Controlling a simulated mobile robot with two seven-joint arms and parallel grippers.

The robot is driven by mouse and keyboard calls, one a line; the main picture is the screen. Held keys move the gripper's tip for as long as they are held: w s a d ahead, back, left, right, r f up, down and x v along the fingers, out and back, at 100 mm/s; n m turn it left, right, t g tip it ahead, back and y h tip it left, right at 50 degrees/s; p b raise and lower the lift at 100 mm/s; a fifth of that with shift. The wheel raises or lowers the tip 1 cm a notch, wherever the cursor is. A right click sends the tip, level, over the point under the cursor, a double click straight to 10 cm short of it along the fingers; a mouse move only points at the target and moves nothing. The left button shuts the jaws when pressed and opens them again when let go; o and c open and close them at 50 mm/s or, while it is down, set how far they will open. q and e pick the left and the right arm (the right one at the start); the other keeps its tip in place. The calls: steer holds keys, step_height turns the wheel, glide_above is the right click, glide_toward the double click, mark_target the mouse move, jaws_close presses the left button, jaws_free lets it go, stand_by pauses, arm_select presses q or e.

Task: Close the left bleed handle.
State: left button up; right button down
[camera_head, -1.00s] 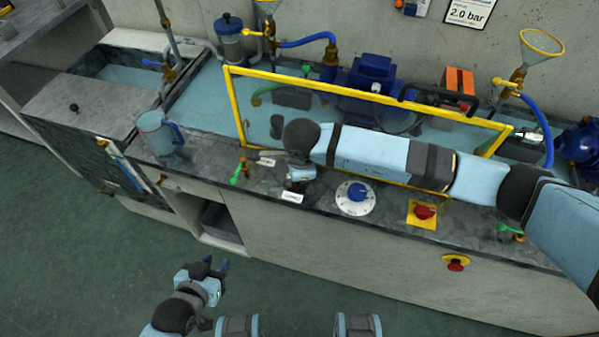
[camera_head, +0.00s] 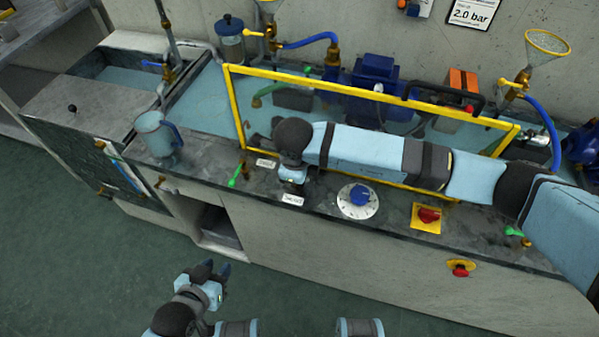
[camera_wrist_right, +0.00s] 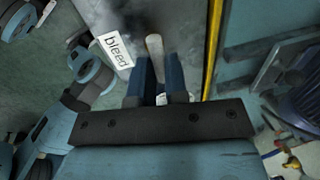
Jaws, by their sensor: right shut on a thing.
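My right gripper (camera_head: 291,186) reaches down to the bench top, mostly hidden under its own wrist in the head view. In the right wrist view its fingers (camera_wrist_right: 159,88) are shut on a pale, bar-shaped handle (camera_wrist_right: 155,46), which sticks out past the fingertips. A white label reading "bleed" (camera_wrist_right: 115,51) lies just left of it. In the head view the gripper hides this handle; a white label (camera_head: 293,199) shows below the gripper and another (camera_head: 265,163) to its left. My left gripper (camera_head: 217,268) is open and empty over the floor in front of the bench.
A green lever (camera_head: 236,176) on a brass valve stands left of my right gripper. A blue dial (camera_head: 358,198) and a red button (camera_head: 429,215) lie to its right. A yellow frame (camera_head: 234,105) stands behind. A blue jug (camera_head: 155,138) is at the left.

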steer(key=c, duration=1.1)
jaws_free()
steer(key=shift+c, duration=0.2)
step_height(320, 180, up, 14)
steer(key=s, duration=0.2)
steer(key=shift+s+a+f, duration=0.15)
steer(key=shift+s+a, duration=0.15)
steer(key=shift+a, duration=0.15)
